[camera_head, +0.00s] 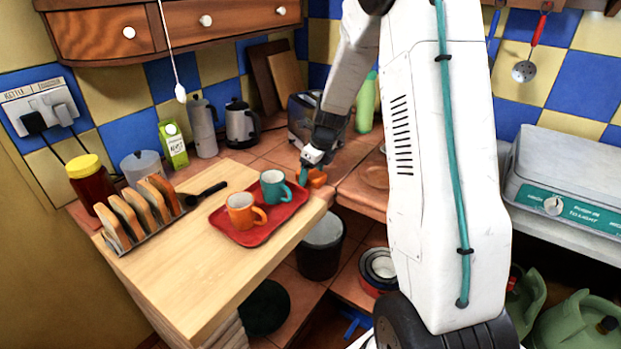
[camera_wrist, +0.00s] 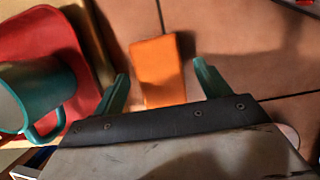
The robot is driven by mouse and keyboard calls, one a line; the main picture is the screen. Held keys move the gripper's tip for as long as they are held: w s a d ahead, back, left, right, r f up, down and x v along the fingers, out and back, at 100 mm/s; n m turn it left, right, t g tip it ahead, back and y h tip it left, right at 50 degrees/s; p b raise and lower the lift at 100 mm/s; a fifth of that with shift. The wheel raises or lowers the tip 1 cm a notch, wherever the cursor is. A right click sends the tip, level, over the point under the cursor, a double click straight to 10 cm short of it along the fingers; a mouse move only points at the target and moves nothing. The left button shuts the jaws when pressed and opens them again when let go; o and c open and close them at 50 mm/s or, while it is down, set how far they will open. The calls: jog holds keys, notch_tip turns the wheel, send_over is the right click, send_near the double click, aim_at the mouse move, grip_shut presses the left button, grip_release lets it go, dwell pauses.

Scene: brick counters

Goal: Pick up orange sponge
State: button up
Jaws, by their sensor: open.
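The orange sponge (camera_wrist: 158,70) lies on the terracotta tiled counter in the wrist view. It is a rectangular block, and its near end reaches between my two teal fingers. My gripper (camera_wrist: 160,85) is open, with one finger on each side of the sponge and a gap visible on both sides. In the head view my gripper (camera_head: 308,172) is low over the counter, just right of the red tray, and the sponge (camera_head: 318,178) shows beside its fingers. Whether the fingertips touch the counter cannot be told.
The red tray (camera_head: 258,228) with a teal mug (camera_head: 273,187) and an orange mug (camera_head: 243,211) stands on the wooden board (camera_head: 180,275), close left of my gripper. A toaster (camera_head: 302,115) and kettle (camera_head: 241,123) stand behind. Bare tiles lie right of the sponge.

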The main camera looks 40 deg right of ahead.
aim_at(312, 173)
jog(key=c, duration=1.2)
jog(key=shift+o, duration=0.2)
jog(key=shift+r, duration=0.5)
notch_tip(312, 173, up, 3)
jog(key=shift+r, duration=0.2)
jog(key=s+a, duration=0.2)
jog(key=s, duration=0.5)
jog(key=s+a+r, duration=0.1)
jog(key=s+a, duration=0.1)
jog(key=s, duration=0.6)
jog(key=shift+s+a, duration=0.2)
jog(key=shift+a, duration=0.05)
